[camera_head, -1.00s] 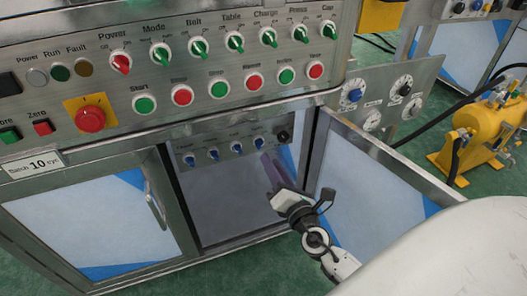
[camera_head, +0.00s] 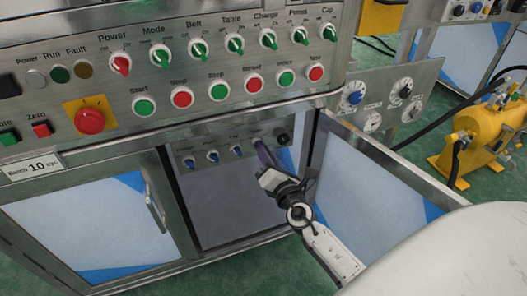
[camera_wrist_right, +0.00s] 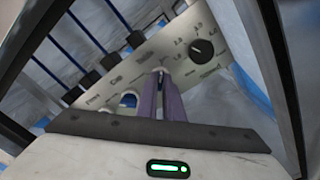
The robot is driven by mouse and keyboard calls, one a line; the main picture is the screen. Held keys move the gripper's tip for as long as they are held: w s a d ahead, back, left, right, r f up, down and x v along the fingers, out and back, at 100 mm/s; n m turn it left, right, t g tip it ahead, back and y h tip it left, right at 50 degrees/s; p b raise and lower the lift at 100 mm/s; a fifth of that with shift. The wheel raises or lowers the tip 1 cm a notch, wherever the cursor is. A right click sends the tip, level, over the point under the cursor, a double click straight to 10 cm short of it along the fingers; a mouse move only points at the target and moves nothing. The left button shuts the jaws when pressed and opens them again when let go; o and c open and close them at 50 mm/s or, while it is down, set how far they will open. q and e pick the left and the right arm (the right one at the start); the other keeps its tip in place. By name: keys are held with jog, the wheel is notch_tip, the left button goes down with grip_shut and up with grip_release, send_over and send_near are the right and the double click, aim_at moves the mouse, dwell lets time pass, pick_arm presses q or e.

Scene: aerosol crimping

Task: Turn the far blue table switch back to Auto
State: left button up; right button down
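The small grey panel (camera_head: 224,157) inside the open cabinet carries a row of blue switches; three show, at the left (camera_head: 189,163), the middle (camera_head: 213,156) and the right (camera_head: 236,150). A fourth blue switch, farthest right in the row, is now hidden behind my right gripper. My right gripper (camera_head: 261,150) has its purple fingers at that spot. In the right wrist view the fingers (camera_wrist_right: 161,80) lie close together with their tips at the panel (camera_wrist_right: 178,42); whether they grip the switch is unclear. My left gripper is out of view.
A black knob (camera_head: 283,138) sits right of the switch row. The open cabinet door (camera_head: 365,180) stands right of my arm. Above is the main panel with green and red switches (camera_head: 200,50). A yellow tank (camera_head: 485,135) stands far right.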

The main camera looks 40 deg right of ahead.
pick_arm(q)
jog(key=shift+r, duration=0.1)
pick_arm(e)
jog(key=shift+n, duration=0.5)
pick_arm(q)
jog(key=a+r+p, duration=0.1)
jog(key=p, duration=0.1)
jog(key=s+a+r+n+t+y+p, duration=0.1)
jog(key=p, duration=0.1)
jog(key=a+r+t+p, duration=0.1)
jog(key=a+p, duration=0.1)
jog(key=p, duration=0.1)
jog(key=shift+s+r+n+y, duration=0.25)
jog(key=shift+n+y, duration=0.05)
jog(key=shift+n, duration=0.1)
pick_arm(e)
jog(key=n, duration=1.6)
jog(key=shift+a+n, duration=0.1)
jog(key=shift+n, duration=0.3)
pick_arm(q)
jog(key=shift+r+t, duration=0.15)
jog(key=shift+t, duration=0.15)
pick_arm(e)
jog(key=shift+f+n, duration=0.1)
jog(key=shift+n, duration=0.2)
jog(key=c, duration=1.9)
grip_release()
